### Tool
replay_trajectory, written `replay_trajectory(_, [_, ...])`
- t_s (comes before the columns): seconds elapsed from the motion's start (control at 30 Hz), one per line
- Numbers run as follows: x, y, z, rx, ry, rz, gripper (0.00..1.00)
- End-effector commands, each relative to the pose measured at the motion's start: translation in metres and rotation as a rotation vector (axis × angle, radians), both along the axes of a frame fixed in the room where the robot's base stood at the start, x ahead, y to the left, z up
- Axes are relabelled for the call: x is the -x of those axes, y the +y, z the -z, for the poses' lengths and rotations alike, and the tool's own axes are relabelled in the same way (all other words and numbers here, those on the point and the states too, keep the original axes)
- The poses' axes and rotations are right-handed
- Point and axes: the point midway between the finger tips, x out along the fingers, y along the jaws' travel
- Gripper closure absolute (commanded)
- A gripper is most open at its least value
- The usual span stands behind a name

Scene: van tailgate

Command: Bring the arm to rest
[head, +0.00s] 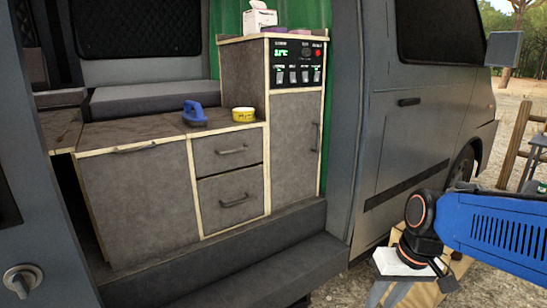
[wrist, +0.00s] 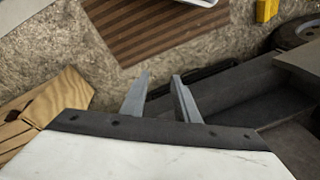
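My gripper (head: 384,296) hangs low at the bottom right of the head view, outside the van beside its side step. In the wrist view, my gripper (wrist: 160,90) shows two grey fingers standing apart with nothing held between them. My blue arm (head: 490,235) comes in from the right edge of the head view. The gripper points down towards the ground.
The van's grey step (head: 255,265) lies left of the gripper. A blue-handled tool (head: 194,113) and a yellow tin (head: 243,114) stand on the cabinet top. Below the gripper lie gravel and a brown striped mat (wrist: 165,30). A wooden piece (wrist: 50,105) is close at left.

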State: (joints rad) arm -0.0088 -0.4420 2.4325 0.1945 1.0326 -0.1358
Motion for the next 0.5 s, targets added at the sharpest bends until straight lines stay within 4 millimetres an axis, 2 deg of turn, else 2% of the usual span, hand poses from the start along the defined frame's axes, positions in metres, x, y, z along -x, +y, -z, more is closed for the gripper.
replay_trajectory(0.3, [0.045,-0.024,-0.020,0.100,-0.172,0.048,0.72])
replay_trajectory(0.5, [0.063,-0.036,-0.027,0.143,-0.255,0.073,0.72])
